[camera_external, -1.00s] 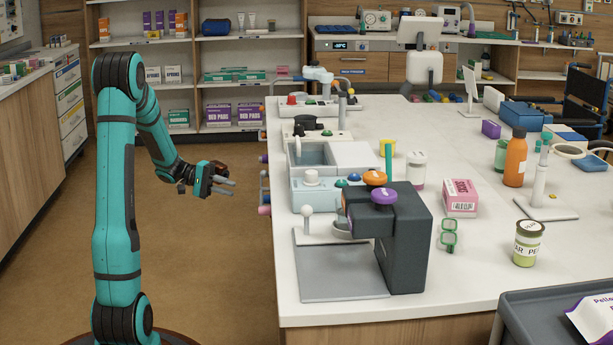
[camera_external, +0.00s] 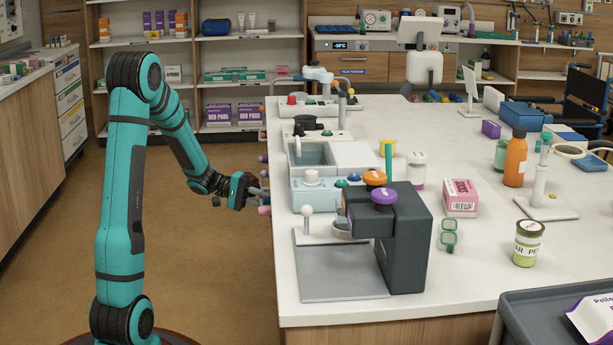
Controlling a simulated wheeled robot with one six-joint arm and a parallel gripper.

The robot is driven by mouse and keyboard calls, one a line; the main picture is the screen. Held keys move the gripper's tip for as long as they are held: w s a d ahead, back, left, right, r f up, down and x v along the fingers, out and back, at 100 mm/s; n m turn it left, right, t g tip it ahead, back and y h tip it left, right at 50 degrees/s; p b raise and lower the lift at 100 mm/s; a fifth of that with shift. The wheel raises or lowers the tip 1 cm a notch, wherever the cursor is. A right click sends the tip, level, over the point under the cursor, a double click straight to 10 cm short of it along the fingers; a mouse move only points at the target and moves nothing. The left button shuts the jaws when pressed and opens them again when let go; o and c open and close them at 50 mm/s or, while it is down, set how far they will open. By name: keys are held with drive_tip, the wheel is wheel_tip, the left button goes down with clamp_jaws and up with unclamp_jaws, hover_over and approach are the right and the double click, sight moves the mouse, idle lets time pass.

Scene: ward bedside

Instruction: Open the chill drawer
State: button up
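My gripper (camera_external: 262,196) is at the left side of the white-topped counter (camera_external: 420,312), beside the small handles on that side. Its two grey fingers appear apart, close to a bar handle with a pink end (camera_external: 264,210). I cannot tell whether they touch it or have it between them. The drawer fronts on this side are seen edge-on, so I cannot tell which is the chill drawer or whether any stands out. At the back, a unit with a lit temperature display (camera_external: 351,45) sits above a wooden drawer front with a blue label (camera_external: 352,71).
A dark grey machine with a purple knob (camera_external: 405,240) and a grey plate (camera_external: 335,272) stand on the near counter. A light blue basin unit (camera_external: 312,187) is on the counter edge near my gripper. Brown floor (camera_external: 220,270) left of the counter is clear.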

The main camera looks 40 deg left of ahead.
clamp_jaws()
drive_tip(key=s+a, duration=1.3)
drive_tip(key=shift+s+a, duration=0.25)
drive_tip(key=shift+s, duration=0.05)
unclamp_jaws()
drive_tip(key=shift+a, duration=0.15)
